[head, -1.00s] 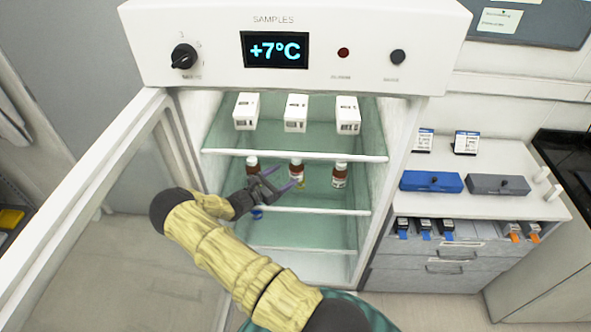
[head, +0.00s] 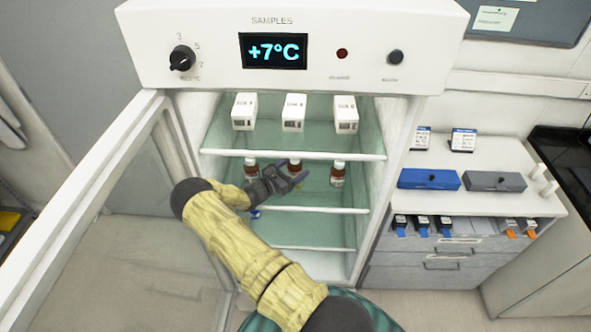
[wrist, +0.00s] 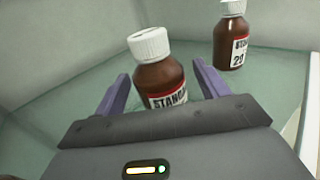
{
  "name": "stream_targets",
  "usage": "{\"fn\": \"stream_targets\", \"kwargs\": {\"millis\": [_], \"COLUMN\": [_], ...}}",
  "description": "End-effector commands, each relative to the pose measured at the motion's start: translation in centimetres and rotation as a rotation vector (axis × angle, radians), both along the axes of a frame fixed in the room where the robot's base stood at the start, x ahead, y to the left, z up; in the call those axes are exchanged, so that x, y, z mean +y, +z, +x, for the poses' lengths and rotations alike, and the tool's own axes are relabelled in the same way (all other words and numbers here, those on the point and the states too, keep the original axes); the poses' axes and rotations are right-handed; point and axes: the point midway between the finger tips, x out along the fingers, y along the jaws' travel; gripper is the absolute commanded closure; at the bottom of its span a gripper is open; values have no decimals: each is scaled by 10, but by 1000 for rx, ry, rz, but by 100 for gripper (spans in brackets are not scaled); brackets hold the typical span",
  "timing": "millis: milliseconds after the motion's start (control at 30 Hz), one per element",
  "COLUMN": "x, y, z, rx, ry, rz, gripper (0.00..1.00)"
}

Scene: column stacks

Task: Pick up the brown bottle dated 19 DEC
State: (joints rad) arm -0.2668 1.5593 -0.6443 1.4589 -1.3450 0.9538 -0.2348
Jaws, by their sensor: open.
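Three brown bottles with white caps stand upright on the middle shelf in the head view: the left bottle (head: 251,171), the middle bottle (head: 295,165) and the right bottle (head: 338,174). My gripper (head: 290,178) is open in front of the middle bottle and partly covers it. In the wrist view a brown bottle (wrist: 160,77) stands between the two spread purple fingers, apart from them. Its label reads "STAND…"; the gripper body hides its lower part, so no date shows. Another brown bottle (wrist: 230,42) stands behind to the right, its label partly showing "29".
The fridge door (head: 80,200) stands open at the left. White boxes (head: 294,112) stand on the upper shelf, whose front edge (head: 290,154) lies above my gripper. A blue-capped item (head: 255,213) shows below my forearm. A counter with blue and grey boxes stands at right.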

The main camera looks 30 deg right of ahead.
Motion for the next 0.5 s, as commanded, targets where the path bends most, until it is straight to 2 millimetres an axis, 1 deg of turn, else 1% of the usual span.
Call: {"fn": "stream_targets", "kwargs": {"millis": [200,267,400,467,500], "x": [-1,-1,-1,-1,-1], "y": [0,0,0,0,1], "z": [0,-1,-1,-1,0], "rx": [0,0,0,0,-1], "ry": [-2,-2,-2,-2,-2], "rz": [0,0,0,0,-1], "gripper": [27,38,66,78,80]}}
